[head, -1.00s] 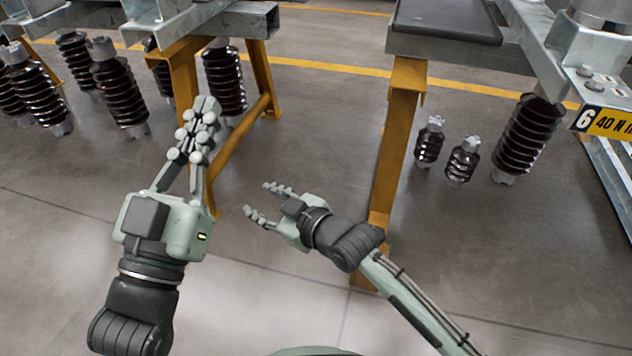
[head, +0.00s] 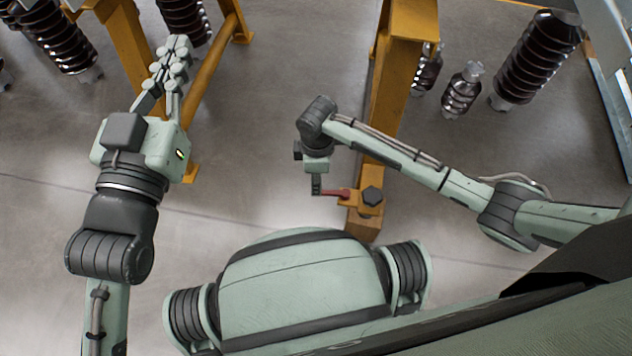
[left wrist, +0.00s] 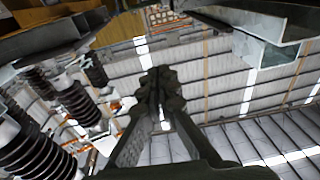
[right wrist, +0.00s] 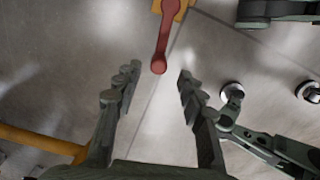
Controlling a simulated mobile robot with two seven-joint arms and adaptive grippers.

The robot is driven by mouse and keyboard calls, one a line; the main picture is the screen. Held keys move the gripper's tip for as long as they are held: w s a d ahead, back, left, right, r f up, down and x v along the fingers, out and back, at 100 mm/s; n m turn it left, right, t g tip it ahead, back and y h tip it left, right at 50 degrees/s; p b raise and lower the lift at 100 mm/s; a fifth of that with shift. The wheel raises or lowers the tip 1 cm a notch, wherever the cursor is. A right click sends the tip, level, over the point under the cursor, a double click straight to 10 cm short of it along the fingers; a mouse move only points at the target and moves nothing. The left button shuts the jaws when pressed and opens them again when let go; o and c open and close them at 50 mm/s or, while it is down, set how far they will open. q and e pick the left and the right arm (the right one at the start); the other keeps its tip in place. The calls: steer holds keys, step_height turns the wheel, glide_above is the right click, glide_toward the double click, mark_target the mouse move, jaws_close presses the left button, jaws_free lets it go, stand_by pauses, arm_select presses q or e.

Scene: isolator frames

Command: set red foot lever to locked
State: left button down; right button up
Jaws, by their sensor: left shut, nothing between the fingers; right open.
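The red foot lever (head: 335,193) is low on the yellow stand leg in the head view, beside a dark bolt on a yellow bracket (head: 360,203). It points left from the bracket. In the right wrist view the red lever (right wrist: 164,35) comes down from the top, its rounded end near the gap between my fingertips. My right gripper (head: 316,190) points down at the lever's free end; it is open in the right wrist view (right wrist: 160,74), with no clear contact. My left gripper (head: 177,48) is shut and empty, away to the left, also seen in the left wrist view (left wrist: 158,78).
The yellow stand leg (head: 400,90) rises just beyond the lever. Another yellow stand (head: 128,45) is near my left gripper. Brown ribbed insulators (head: 537,60) stand at the back right, more at the back left. Grey floor between the stands is clear.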

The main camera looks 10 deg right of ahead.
step_height(320, 180, down, 4)
steer(key=shift+f+b, duration=0.1)
steer(key=shift+b, duration=0.45)
steer(key=shift+f, duration=0.2)
arm_select(q)
step_height(320, 180, up, 6)
steer(key=s+d+t+h, duration=0.1)
steer(key=t+h, duration=0.1)
steer(key=t, duration=0.1)
steer(key=shift+s, duration=0.4)
steer(key=shift+d, duration=0.1)
arm_select(e)
steer(key=shift+w, duration=0.1)
jaws_close()
